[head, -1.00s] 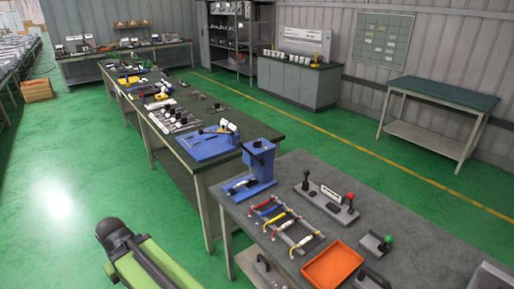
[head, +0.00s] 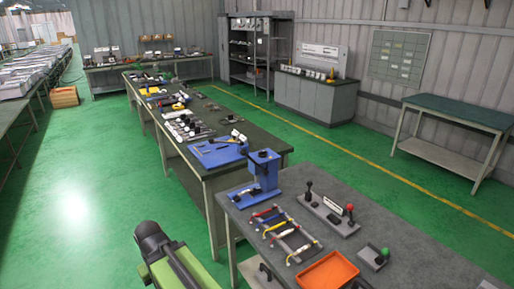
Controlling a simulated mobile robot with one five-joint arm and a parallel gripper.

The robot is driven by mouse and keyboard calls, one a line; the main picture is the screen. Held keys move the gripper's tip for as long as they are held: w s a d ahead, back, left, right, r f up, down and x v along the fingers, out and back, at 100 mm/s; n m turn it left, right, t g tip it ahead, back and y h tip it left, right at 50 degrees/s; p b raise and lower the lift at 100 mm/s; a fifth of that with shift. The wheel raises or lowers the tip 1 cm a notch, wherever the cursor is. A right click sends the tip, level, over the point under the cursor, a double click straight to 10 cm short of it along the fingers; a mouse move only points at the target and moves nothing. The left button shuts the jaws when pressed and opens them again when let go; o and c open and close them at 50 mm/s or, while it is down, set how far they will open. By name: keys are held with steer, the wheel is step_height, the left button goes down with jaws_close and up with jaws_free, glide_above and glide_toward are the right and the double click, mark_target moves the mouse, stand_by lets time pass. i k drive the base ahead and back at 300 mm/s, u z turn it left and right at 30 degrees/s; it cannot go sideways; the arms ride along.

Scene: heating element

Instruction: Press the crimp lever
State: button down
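A blue press-like device (head: 263,176) stands upright at the far left corner of the near grey table (head: 400,237). It has a black part on its upper front that may be a lever; I cannot tell for sure which part is the crimp lever. Right of it, a grey base (head: 329,213) carries a black-knobbed lever (head: 308,191) and a red-knobbed lever (head: 349,210). A small block with a green knob (head: 385,252) sits farther right. My green and black arm shows at the bottom, left of the table and apart from it. My gripper is not visible.
A rack of coloured handles (head: 285,232) and an orange tray (head: 328,271) lie on the near table. A long green-topped bench (head: 205,172) with tools runs behind it. Green floor is open at left. An empty green-topped table (head: 458,112) stands at right.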

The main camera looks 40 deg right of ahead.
mark_target(243, 152)
steer(key=z, duration=0.25)
steer(key=i, duration=1)
steer(key=u, duration=0.05)
